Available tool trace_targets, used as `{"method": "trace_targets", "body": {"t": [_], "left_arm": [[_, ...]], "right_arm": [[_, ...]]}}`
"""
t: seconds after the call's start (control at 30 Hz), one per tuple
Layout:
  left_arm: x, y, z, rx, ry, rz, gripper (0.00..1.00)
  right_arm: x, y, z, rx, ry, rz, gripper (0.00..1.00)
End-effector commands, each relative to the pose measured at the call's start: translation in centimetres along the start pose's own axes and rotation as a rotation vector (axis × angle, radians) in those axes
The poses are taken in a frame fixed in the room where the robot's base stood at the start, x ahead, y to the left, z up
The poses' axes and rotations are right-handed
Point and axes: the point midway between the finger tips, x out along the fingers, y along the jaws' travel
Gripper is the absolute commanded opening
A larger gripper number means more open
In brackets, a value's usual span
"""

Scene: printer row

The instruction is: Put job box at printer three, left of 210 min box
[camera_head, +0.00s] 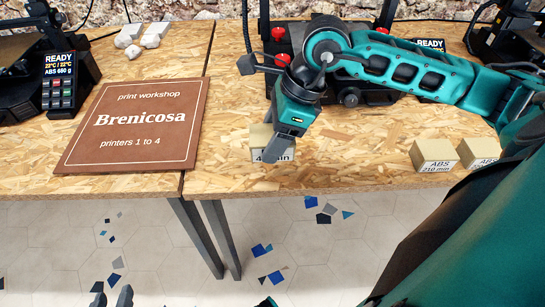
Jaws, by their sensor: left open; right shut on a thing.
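My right gripper (286,146) is shut on a tan job box (262,137) with a white label. The gripper hides part of the label; a "4" and "min" show. The box is at the front edge of the right-hand table, and I cannot tell if it touches the top. The 210 min box (434,157), labelled ABS, stands further right along the same edge, well apart from the held box. My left gripper (111,295) is at the bottom left, below the table edge, open and empty; only its fingertips show.
Another ABS box (478,152) stands just right of the 210 min box, partly hidden by my arm. A brown sign (134,124) lies on the left-hand table. Printers stand behind, one with a READY display (60,84). Bare tabletop lies between the held box and the 210 min box.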

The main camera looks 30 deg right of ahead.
Motion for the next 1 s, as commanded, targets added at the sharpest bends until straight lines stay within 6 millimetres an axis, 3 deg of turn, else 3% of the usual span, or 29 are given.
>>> {"method": "trace_targets", "body": {"t": [0.27,0.5,0.9,0.93,1.0], "left_arm": [[0.2,0.0,0.7,-0.002,-0.006,0.001,0.43],[0.5,0.1,1.6,-0.004,-0.014,0.001,0.43],[0.8,0.3,2.0,-0.014,-0.013,0.001,0.43],[0.7,0.3,1.9,-0.014,-0.013,0.001,0.43],[0.7,0.3,1.8,-0.014,-0.013,0.001,0.43]], "right_arm": [[2.2,0.0,-0.9,0.002,0.0,0.0,0.29],[5.3,0.0,-2.2,0.002,0.0,0.0,0.29],[5.8,-0.1,-2.4,0.0,-0.001,-0.002,0.29],[5.6,0.0,-2.3,0.0,0.0,-0.001,0.67],[5.6,0.0,-2.3,0.0,0.0,-0.001,0.73]]}}
